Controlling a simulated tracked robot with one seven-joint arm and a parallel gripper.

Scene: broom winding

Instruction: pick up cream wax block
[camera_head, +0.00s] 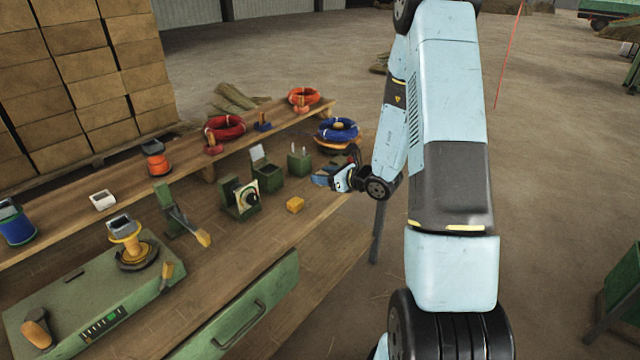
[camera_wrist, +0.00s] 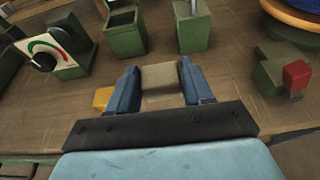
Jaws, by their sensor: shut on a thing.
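The cream wax block (camera_wrist: 160,82) is a pale tan, squarish piece between the two blue fingers of my gripper (camera_wrist: 159,85) in the wrist view. The fingers touch it on its left and right sides, and the gripper is shut on it. In the head view my gripper (camera_head: 335,178) is over the right part of the wooden bench, near its edge. The block cannot be made out clearly there. How far it is from the bench top is hard to tell.
A yellow block (camera_head: 295,204) lies left of my gripper, also in the wrist view (camera_wrist: 102,98). Green holders (camera_head: 266,172) and a dial gauge (camera_head: 244,198) stand beyond.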

